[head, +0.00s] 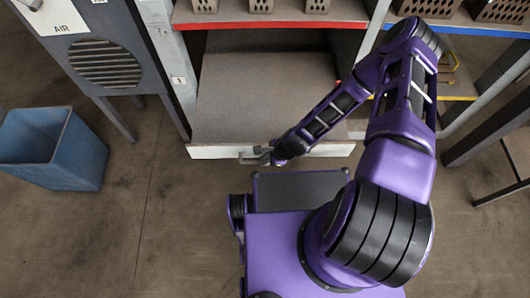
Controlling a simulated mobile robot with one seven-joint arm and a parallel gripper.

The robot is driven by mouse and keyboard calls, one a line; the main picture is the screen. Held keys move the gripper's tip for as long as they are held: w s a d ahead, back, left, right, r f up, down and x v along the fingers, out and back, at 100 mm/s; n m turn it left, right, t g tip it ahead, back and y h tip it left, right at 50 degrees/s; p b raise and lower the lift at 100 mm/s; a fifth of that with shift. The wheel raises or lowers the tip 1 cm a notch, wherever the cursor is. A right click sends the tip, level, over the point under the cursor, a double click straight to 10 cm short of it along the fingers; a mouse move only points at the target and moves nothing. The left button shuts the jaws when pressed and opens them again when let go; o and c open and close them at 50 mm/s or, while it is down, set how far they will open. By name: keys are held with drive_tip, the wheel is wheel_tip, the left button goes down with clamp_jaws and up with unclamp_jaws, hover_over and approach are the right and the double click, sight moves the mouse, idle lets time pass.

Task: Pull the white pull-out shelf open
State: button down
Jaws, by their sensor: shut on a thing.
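The white pull-out shelf (215,152) sits low in the shelving unit ahead of me. Its white front edge faces me, and its brown-grey top surface (235,100) reaches back under the red-edged shelf. The shelf stands out in front of the unit's upright. My gripper (262,155) is at the middle of the white front, shut on the handle there. The handle itself is small and mostly hidden by the fingers and my wrist. My purple arm covers the right part of the shelf.
A red-edged shelf (270,25) with several hollow bricks (261,6) is above. A blue bin (50,150) stands on the floor at left, beside a grey cabinet with a round vent (105,63). A dark table (495,140) is at right. Floor between bin and my base is clear.

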drive_tip(key=shift+s, duration=1.1)
drive_tip(key=c, duration=0.8)
unclamp_jaws()
drive_tip(key=shift+c, duration=0.2)
